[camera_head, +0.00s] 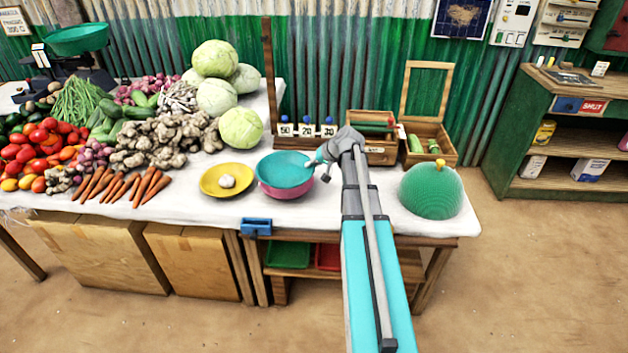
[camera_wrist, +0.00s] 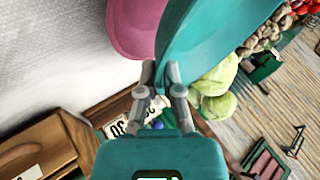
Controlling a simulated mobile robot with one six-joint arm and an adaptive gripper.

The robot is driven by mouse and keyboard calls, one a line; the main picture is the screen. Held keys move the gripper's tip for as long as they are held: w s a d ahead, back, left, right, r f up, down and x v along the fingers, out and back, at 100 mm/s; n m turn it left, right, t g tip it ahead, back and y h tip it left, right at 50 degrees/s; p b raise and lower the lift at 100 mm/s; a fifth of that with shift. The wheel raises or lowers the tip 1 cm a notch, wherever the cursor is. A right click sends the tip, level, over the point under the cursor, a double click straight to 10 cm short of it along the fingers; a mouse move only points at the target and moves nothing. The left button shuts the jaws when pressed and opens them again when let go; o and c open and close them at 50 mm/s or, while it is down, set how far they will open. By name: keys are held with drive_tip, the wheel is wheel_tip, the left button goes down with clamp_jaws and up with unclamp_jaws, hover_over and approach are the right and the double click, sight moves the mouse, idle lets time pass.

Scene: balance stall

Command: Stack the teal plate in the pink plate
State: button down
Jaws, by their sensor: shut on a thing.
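The teal plate (camera_head: 284,167) is a shallow bowl-like dish. My gripper (camera_head: 318,165) is shut on its right rim, and the wrist view shows the fingers (camera_wrist: 163,80) closed on the rim of the teal plate (camera_wrist: 215,35). The pink plate (camera_head: 287,192) is directly beneath it on the white cloth, with only its front edge showing in the head view. In the wrist view the pink plate (camera_wrist: 132,28) shows beside and behind the teal one. The teal plate sits over the pink plate; whether they touch is unclear.
Weights marked 50, 20 and 30 (camera_head: 308,130) stand behind. A wooden box (camera_head: 428,143) and a green domed object (camera_head: 432,190) are on the right. Vegetables fill the left side.

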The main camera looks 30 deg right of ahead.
sight(312, 177)
drive_tip(key=shift+w+d+f+b, duration=0.3)
drive_tip(key=shift+w+f+b, duration=0.35)
drive_tip(key=shift+f, duration=0.2)
drive_tip(key=shift+w+d+f+b, duration=0.3)
drive_tip(key=shift+w+f+b, duration=0.3)
drive_tip(key=shift+f, duration=0.2)
drive_tip(key=shift+w+d+f+b, duration=0.25)
drive_tip(key=shift+w+f+b, duration=0.15)
drive_tip(key=shift+f+b, duration=0.35)
drive_tip(key=shift+s+f+b, duration=0.1)
drive_tip(key=shift+f+b, duration=0.6)
drive_tip(key=shift+b, duration=0.05)
drive_tip(key=shift+s+a+f+b, duration=0.2)
drive_tip(key=shift+f+b, duration=0.2)
drive_tip(key=shift+b, duration=0.15)
drive_tip(key=c, duration=0.8)
unclamp_jaws()
drive_tip(key=shift+w+f, duration=0.2)
drive_tip(key=shift+f, duration=0.05)
drive_tip(key=shift+d+r, duration=0.1)
drive_tip(key=shift+r, duration=0.1)
